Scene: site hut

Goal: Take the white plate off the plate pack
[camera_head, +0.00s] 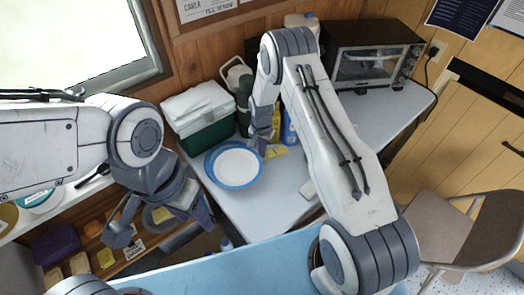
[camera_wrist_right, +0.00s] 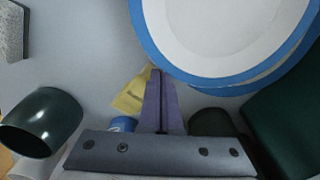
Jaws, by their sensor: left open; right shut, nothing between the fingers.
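A round white plate (camera_head: 237,166) lies on top of the blue plate pack (camera_head: 213,153) on the grey table, beside the green cooler. Blue rims show around and under it. In the right wrist view the white plate (camera_wrist_right: 225,30) fills the upper right, with the blue rims (camera_wrist_right: 235,91) of the pack below it. My right gripper (camera_head: 262,148) is shut and empty, close to the plate's right edge. My left gripper (camera_head: 160,226) is open and empty, over the shelf at lower left.
A green cooler (camera_head: 200,125) with a white lid stands behind the plates. A dark green flask (camera_head: 243,100) and a yellow packet (camera_head: 276,152) are close to my right gripper. A toaster oven (camera_head: 370,65) is at the back. The table front is clear.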

